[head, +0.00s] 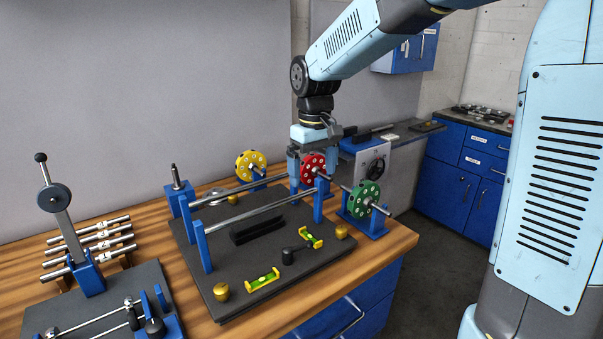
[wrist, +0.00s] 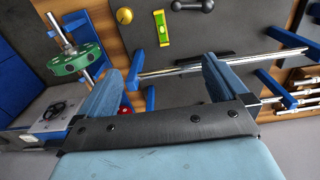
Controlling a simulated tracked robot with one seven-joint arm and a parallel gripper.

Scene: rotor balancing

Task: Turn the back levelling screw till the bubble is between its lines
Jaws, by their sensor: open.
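A dark base plate (head: 215,255) sits on the wooden bench. Brass knobs stand at its front-left corner (head: 221,291) and right corner (head: 342,231); a brass knob also shows in the wrist view (wrist: 124,16). One yellow level with a green vial (head: 262,280) lies near the front edge, another (head: 311,238) near the right; a level also shows in the wrist view (wrist: 162,28). The bubbles are too small to read against their lines. My gripper (head: 308,178) is open, fingers downward, above the plate's back-right part, with nothing visible between them.
Blue posts carry rails (head: 250,217) across the plate. A lever device (head: 65,225) and several shafts are at left.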

